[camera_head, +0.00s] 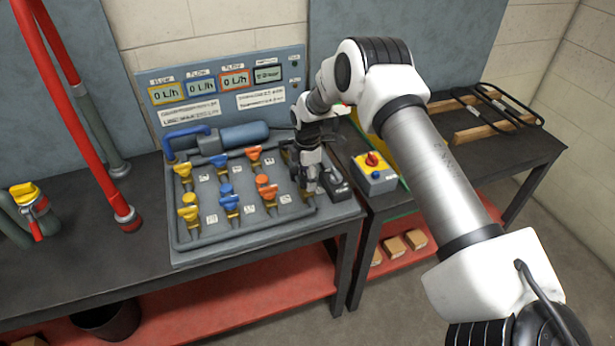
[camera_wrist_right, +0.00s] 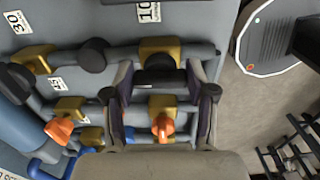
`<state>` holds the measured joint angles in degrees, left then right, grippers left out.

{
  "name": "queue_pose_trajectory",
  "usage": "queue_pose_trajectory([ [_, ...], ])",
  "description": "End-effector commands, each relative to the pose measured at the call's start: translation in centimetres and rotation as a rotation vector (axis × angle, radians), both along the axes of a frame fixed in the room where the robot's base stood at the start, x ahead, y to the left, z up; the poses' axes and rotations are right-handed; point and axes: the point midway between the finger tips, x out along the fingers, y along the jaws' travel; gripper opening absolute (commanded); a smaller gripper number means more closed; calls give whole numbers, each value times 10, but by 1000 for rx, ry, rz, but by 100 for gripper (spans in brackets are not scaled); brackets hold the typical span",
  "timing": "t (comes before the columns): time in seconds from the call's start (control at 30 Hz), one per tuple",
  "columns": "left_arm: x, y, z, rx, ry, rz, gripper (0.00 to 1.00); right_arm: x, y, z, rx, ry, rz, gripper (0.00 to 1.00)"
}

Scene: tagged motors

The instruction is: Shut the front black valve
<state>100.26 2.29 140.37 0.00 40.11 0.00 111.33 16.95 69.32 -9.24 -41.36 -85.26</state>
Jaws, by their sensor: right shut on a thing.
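My right gripper (camera_head: 309,189) reaches down onto the right-hand column of the valve panel (camera_head: 190,250). In the wrist view the right gripper (camera_wrist_right: 160,78) has its fingers on both sides of the front black valve (camera_wrist_right: 160,61), which has a brass body on a grey pipe. It is shut on this valve. In the head view the gripper mostly hides that valve. The rear black valve (camera_wrist_right: 16,76) shows at the left in the wrist view, clear of the fingers. My left gripper is not in view.
Yellow valves (camera_head: 188,208), blue valves (camera_head: 229,199) and orange valves (camera_head: 266,187) stand left of the gripper; the front orange valve (camera_wrist_right: 163,126) is close by. A control box (camera_head: 374,173) with a red knob stands to the right. Flow displays (camera_head: 201,87) are behind.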

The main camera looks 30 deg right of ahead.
Motion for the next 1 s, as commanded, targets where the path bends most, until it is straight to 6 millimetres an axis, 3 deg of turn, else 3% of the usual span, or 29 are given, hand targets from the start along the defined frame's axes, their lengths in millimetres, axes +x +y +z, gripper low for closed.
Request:
queue_pose_trajectory([
  [0.43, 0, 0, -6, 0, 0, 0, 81, -4, 2, -5, 3, 9, -159, 21],
  [1.0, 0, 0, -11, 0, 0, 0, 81, -6, 3, -5, 2, 12, -678, 21],
])
